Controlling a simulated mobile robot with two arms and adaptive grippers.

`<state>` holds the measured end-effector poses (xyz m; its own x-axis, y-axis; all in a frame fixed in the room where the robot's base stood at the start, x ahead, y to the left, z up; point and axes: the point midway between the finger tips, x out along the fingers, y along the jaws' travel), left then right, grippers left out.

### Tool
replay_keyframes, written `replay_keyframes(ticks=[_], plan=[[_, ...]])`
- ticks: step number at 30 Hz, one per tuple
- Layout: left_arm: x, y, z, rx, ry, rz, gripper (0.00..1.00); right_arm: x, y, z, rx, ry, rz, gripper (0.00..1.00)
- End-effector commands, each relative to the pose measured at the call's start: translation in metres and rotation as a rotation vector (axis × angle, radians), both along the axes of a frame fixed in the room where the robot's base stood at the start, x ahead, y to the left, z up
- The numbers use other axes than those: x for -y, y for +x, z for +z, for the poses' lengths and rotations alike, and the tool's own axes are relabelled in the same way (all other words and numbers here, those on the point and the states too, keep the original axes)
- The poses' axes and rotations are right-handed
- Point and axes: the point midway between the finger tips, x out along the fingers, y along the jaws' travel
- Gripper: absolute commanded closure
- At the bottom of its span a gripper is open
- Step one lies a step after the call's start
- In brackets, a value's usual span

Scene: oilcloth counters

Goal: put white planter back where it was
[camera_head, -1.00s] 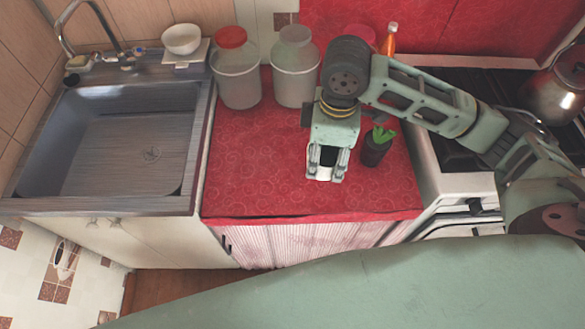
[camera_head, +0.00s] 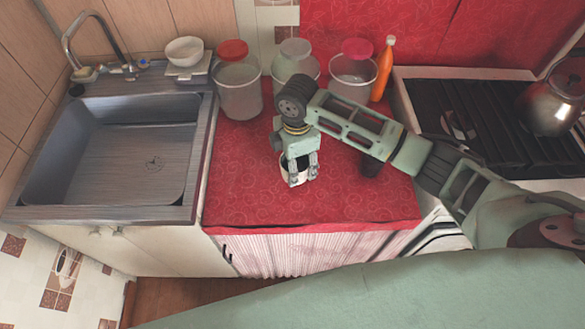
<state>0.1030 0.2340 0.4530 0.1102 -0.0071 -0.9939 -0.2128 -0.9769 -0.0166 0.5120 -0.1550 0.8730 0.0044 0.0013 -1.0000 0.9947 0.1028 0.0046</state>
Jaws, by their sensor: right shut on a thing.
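The white planter (camera_head: 291,180) is a small white pot with a dark inside, low over the middle of the red counter (camera_head: 245,198). My right gripper (camera_head: 301,178) is shut on it from above, with its fingers at the pot's side. I cannot tell whether the pot's base touches the counter. My left gripper is not in view.
Jars with red (camera_head: 238,90), pale (camera_head: 295,58) and pink lids (camera_head: 352,72) line the back, beside an orange bottle (camera_head: 382,70). A sink (camera_head: 125,150) lies left; a stove (camera_head: 470,110) with a kettle (camera_head: 552,105) lies right. The counter's left and front parts are clear.

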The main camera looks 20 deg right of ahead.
Motion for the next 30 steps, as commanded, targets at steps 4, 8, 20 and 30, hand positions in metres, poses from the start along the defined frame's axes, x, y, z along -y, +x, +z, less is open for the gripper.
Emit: replay_keyframes(ticks=[4,8,20,30], plan=[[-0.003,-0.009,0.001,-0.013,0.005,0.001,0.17,-0.005,0.01,-0.006,0.0,0.0,0.0,0.72],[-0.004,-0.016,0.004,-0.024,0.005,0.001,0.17,-0.006,0.01,-0.017,-0.004,-0.001,-0.001,0.72],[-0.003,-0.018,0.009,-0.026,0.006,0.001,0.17,-0.005,0.011,-0.048,0.001,-0.001,0.0,0.72],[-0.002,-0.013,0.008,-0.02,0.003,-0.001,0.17,-0.005,0.01,-0.052,0.0,-0.001,0.0,0.36]])
